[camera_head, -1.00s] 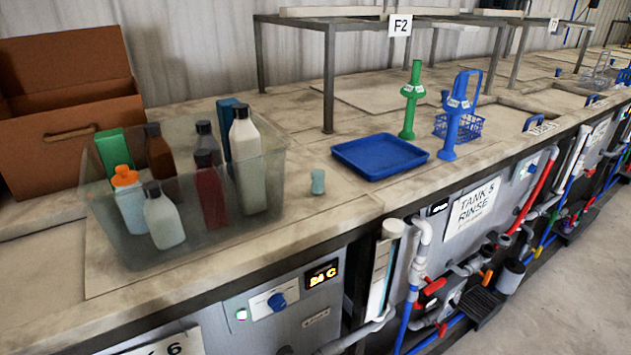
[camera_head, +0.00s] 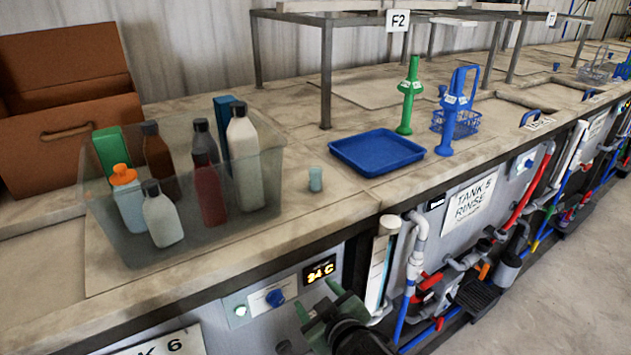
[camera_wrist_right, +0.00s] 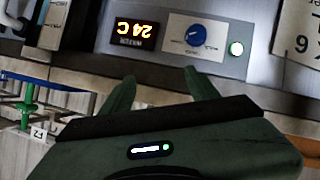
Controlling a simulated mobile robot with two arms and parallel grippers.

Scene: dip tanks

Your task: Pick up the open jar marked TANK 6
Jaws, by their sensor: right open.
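A small open teal jar (camera_head: 316,180) stands upright on the bench between the clear bin and the blue tray. Any marking on it is too small to read. My right gripper (camera_head: 318,298) is low in front of the bench, below and apart from the jar, near the tank control panel. In the right wrist view its two green fingers (camera_wrist_right: 161,90) are spread apart with nothing between them. The jar is not seen in the wrist view. My left gripper is not in view.
A clear bin (camera_head: 130,250) with several bottles stands left of the jar. A blue tray (camera_head: 377,152) lies to its right, with a green holder (camera_head: 408,95) and a blue holder (camera_head: 452,115) beyond. The panel's display (camera_head: 319,271) faces the gripper. Bare bench surrounds the jar.

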